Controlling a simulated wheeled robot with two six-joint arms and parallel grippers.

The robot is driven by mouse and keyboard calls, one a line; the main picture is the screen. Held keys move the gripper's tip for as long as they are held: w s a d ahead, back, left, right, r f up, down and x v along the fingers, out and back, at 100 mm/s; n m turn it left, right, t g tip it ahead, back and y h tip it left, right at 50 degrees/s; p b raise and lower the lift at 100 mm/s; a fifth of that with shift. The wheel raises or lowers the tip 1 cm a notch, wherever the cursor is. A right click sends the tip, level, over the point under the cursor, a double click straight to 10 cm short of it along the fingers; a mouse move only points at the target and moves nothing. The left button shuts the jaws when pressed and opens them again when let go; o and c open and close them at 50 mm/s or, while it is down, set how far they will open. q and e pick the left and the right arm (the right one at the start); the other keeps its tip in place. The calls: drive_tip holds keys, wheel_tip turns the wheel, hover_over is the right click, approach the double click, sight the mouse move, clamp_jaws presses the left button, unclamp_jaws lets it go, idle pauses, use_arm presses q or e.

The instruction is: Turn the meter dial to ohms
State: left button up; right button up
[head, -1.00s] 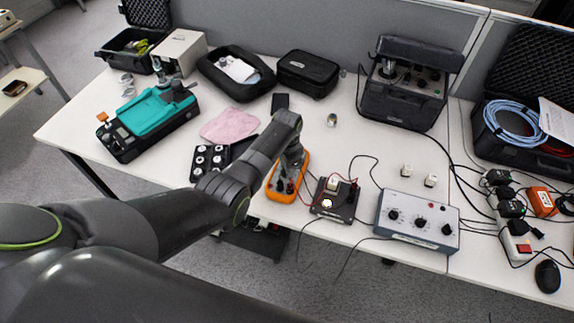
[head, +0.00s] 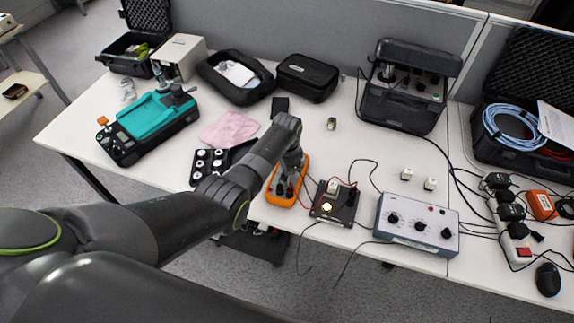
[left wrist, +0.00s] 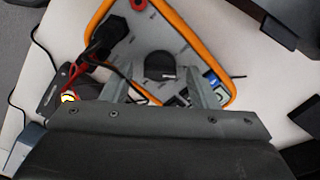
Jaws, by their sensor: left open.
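The meter is an orange-rimmed handheld unit with a grey face. It lies on the table under my left arm in the head view (head: 283,202) and fills the upper middle of the left wrist view (left wrist: 186,36). Its round black dial (left wrist: 160,66) shows in the left wrist view; the marks around it are too small to read. My left gripper (left wrist: 158,80) is open, with one finger on each side of the dial; I cannot tell whether they touch it. In the head view my wrist hides the dial. My right gripper is not in view.
Black and red leads (left wrist: 75,75) plug into the meter. A small black box with a lamp (head: 335,202) stands close to its right, then a grey box with knobs (head: 417,222). A black tray with round pieces (head: 208,165) lies left. Table in front of the black case (head: 307,76) is mostly clear.

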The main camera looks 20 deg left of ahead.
use_arm(q)
drive_tip(key=shift+r, duration=0.65)
wheel_tip(320, 180, up, 16)
drive_tip(key=shift+c, duration=0.3)
drive_tip(key=f+n, duration=0.5)
drive_tip(key=n, duration=0.1)
drive_tip(key=s+f+n+b, duration=0.1)
drive_tip(key=f+n, duration=0.5)
drive_tip(key=f+n+b, duration=0.1)
drive_tip(key=f+n, duration=0.5)
drive_tip(key=shift+s+d+f, duration=0.2)
drive_tip(key=shift+d, duration=0.2)
drive_tip(key=c, duration=1)
